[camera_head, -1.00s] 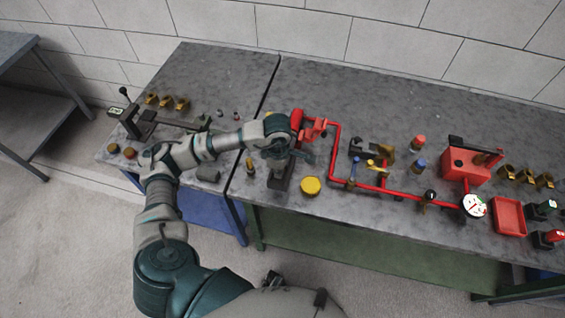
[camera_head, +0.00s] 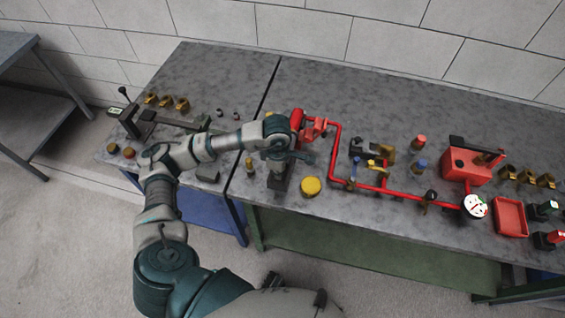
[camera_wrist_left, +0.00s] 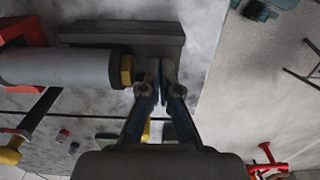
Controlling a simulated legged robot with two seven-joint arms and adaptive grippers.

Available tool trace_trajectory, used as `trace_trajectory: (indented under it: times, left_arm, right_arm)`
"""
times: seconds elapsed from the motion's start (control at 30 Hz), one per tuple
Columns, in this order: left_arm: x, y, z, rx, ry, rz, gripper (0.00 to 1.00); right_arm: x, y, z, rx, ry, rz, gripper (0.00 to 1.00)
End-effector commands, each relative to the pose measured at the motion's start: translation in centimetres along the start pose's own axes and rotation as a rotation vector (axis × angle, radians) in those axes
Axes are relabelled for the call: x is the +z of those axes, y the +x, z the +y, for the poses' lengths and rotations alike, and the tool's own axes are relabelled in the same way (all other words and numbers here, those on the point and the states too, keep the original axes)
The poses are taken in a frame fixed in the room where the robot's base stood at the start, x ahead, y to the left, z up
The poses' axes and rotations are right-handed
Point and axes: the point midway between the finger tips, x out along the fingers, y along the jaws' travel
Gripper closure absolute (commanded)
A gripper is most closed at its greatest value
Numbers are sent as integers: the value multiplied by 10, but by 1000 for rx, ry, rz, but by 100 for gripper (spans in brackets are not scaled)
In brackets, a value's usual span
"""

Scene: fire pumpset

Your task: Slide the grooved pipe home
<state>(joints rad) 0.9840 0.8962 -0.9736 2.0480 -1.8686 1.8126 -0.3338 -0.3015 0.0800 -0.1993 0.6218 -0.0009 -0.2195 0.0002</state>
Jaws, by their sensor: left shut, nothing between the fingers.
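In the left wrist view a pale grey cylinder (camera_wrist_left: 55,67), which looks like the pipe, comes in from the left and ends in a brass collar (camera_wrist_left: 127,71). My left gripper (camera_wrist_left: 158,82) is shut and empty, with its fingertips just right of the collar; I cannot tell whether they touch it. In the head view my left gripper (camera_head: 302,157) is over the bench, beside the red fitting (camera_head: 312,128). My forearm and wrist hide most of the pipe there. My right gripper is not in view.
Red piping (camera_head: 335,150) runs right along the bench (camera_head: 290,90) to a gauge (camera_head: 475,206). A yellow cap (camera_head: 311,186) stands near the front edge. A red box (camera_head: 465,165) and red tray (camera_head: 510,217) are farther right. The bench's back is mostly clear.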

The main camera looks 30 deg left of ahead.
Motion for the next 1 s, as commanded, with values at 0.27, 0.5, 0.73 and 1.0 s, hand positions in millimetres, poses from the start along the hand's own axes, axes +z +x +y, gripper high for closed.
trace_trajectory:
  times: [0.27, 0.5, 0.73, 1.0]
  left_arm:
    - [0, -15, 0, 2, 0, 0, 100]
    - [0, -37, 0, 1, 1, 0, 100]
    - [0, -57, 0, 2, 0, 0, 100]
    - [0, -71, 0, 0, 0, 1, 100]
  right_arm:
    - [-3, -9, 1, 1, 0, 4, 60]
    - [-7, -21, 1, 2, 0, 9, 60]
    - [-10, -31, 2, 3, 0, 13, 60]
    - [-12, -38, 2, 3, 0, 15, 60]
